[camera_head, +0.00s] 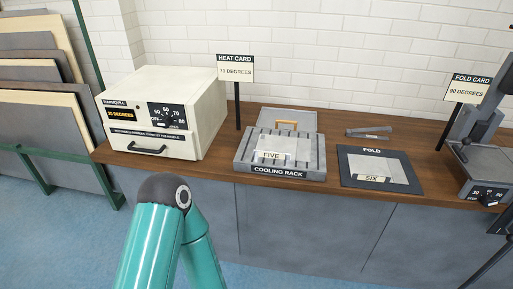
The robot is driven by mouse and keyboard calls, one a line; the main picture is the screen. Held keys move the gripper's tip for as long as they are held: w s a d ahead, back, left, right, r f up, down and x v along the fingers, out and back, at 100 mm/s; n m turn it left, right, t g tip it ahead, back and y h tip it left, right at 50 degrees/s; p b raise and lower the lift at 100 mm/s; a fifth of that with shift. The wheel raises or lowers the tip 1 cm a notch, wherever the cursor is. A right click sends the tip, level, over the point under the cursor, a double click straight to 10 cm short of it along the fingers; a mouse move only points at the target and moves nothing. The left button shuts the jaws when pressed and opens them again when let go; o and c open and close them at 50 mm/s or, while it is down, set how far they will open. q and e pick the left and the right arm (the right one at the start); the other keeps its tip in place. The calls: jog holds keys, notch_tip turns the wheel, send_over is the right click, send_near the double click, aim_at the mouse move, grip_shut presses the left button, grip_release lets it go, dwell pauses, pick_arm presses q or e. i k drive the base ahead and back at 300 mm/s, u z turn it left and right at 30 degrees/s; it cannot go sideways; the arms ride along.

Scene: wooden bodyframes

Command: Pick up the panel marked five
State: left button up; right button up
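The panel marked five (273,142) is a light grey sheet lying on the ribbed grey cooling rack (242,163) in the middle of the counter. Its white FIVE label faces the front edge. A panel marked six (377,166) lies to the right on a dark mat labelled FOLD (347,177). My teal arm (155,240) rises from the bottom edge, left of the rack and in front of the cabinets. Neither gripper shows in this view.
A cream warming box (185,95) with a dial stands at the left. The HEAT CARD sign (236,70) rises behind the rack's left side. A tan handle (287,124) shows at the rack's back. A small grey tool (369,132) lies behind the mat. A grey dial machine (485,160) stands far right.

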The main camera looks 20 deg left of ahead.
aim_at(275, 146)
jog(key=u, duration=0.05)
jog(key=i, duration=0.85)
